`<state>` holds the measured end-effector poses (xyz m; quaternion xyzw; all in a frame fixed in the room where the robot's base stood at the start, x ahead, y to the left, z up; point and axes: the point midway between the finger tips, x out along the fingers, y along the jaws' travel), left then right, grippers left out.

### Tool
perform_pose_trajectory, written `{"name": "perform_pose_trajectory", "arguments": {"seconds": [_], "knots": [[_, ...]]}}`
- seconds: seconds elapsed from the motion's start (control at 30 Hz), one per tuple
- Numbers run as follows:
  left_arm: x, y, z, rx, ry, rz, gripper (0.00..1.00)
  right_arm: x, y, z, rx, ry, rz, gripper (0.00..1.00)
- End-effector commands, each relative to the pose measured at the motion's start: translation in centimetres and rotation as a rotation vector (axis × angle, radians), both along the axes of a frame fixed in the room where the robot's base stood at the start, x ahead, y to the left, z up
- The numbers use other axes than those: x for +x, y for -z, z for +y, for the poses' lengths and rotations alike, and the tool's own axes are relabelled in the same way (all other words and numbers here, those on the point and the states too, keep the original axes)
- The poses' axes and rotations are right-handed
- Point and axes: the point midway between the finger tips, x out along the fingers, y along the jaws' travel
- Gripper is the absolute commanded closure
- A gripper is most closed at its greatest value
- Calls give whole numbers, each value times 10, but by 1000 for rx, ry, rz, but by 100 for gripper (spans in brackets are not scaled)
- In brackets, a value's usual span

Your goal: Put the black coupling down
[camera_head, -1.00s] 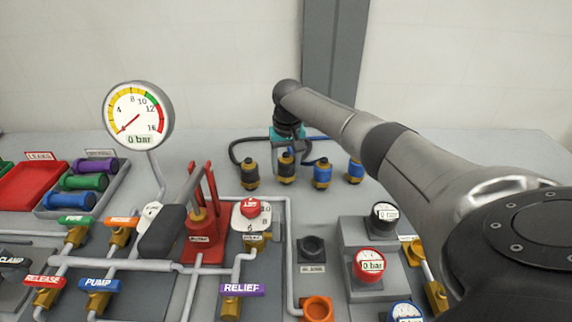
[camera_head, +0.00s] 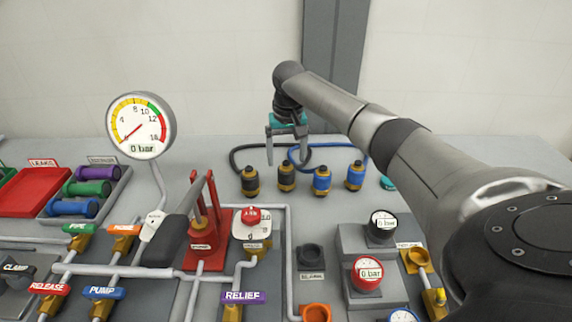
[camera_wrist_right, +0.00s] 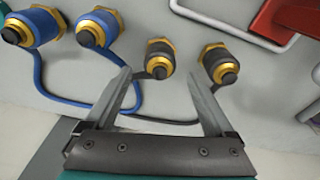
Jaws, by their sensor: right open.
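Two black couplings with brass collars stand upright on the grey bench. The left one (camera_head: 250,180) and the right one (camera_head: 286,177) each have a dark hose behind them. In the right wrist view, one black coupling (camera_wrist_right: 160,58) lies just beyond and between the fingertips, and the other (camera_wrist_right: 220,64) is to its right. My right gripper (camera_head: 284,160) is open and empty, above and behind the black couplings. It also shows open in the right wrist view (camera_wrist_right: 159,80), touching nothing. My left gripper is out of view.
Two blue couplings (camera_head: 321,180) (camera_head: 354,175) stand to the right in the same row, with a blue hose. A red hand pump (camera_head: 203,235), a pressure gauge (camera_head: 141,126) and a grey gauge block (camera_head: 350,240) are nearer. Bench behind the row is clear apart from hoses.

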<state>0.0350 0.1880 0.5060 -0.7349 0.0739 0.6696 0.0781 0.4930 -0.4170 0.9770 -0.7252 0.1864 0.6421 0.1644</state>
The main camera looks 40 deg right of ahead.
Motion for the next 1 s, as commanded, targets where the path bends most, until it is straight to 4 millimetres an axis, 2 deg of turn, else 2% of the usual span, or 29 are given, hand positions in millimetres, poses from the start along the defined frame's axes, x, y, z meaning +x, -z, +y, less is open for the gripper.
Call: {"name": "perform_pose_trajectory", "arguments": {"seconds": [0.03,0.1,0.3,0.47,1.0], "knots": [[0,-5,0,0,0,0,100,0,-14,0,-1,-1,-3,12],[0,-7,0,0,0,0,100,-2,-27,1,-1,-1,-3,12],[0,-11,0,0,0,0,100,-5,-51,3,1,0,0,12],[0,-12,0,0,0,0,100,-6,-57,3,1,1,1,12],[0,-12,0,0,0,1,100,-6,-57,3,1,0,0,12]]}}
